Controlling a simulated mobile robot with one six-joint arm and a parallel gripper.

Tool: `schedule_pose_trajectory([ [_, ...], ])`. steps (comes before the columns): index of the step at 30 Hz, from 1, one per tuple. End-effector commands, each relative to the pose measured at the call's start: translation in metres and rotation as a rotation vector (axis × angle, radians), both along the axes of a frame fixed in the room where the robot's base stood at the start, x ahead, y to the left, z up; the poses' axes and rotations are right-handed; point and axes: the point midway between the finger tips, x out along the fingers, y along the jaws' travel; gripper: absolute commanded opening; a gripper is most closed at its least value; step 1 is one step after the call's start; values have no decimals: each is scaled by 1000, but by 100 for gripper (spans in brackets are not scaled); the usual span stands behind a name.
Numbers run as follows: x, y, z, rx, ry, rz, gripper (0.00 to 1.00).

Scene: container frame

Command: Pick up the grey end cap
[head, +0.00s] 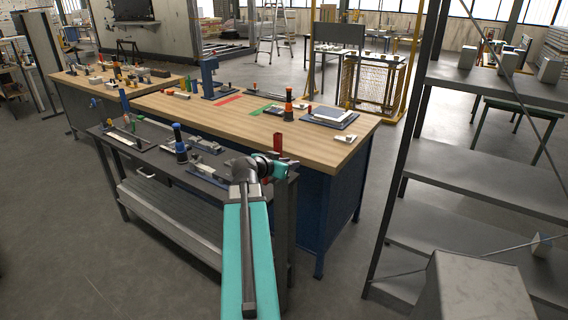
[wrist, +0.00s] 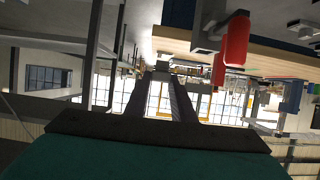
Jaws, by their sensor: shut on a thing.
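My gripper (head: 281,166) is at the right front corner of the dark grey bench, seen small and partly hidden by its own wrist in the head view. In the wrist view, its two dark fingers (wrist: 166,76) reach forward and come close together at the tips. They are shut on a small grey piece (wrist: 163,66), which fits the grey end cap. Its shape is hard to make out, and most of it is hidden between the fingers. In the head view I cannot tell the end cap apart from the gripper.
The dark grey bench (head: 150,158) carries fixtures and a blue-black post (head: 180,145). The wooden workbench (head: 330,151) stands behind it. A red upright part (head: 278,143) rises close by my gripper. Metal shelving (head: 490,182) stands to the right, with open floor between.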

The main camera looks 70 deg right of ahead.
Motion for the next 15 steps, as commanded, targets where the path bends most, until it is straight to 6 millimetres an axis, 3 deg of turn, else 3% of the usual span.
schedule_pose_trajectory([
  [3, -14, 15, -1, -1, -1, 0, 2],
  [15, -34, 32, -1, -2, -1, -1, 2],
])
